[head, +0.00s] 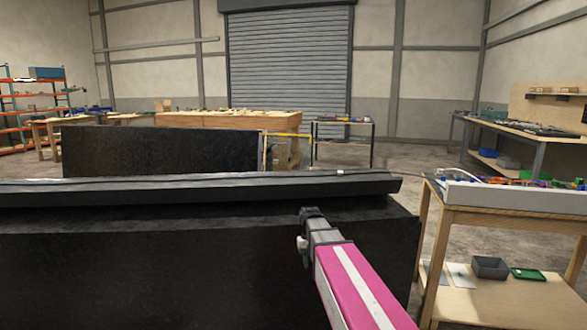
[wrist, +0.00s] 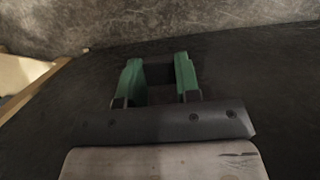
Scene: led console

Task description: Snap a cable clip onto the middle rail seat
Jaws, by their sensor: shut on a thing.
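In the wrist view my gripper (wrist: 160,82) has its two green fingers on either side of a small dark piece (wrist: 159,74), which I take to be the cable clip. The piece is dark against a dark surface, so its outline and tilt are hard to tell. In the head view the end of my arm is in front of the long black console (head: 150,250), close to its upper edge; the fingers and the clip do not show clearly there. A thin cable (head: 240,177) runs along the console's top. I cannot make out the middle rail seat.
A small white piece (head: 340,172) sits on the console's top edge. At the right, a wooden table (head: 480,216) carries a white-sided tray (head: 500,196), with a grey bin (head: 490,267) and a green tray (head: 528,274) on its lower shelf. A dark panel (head: 160,150) stands behind the console.

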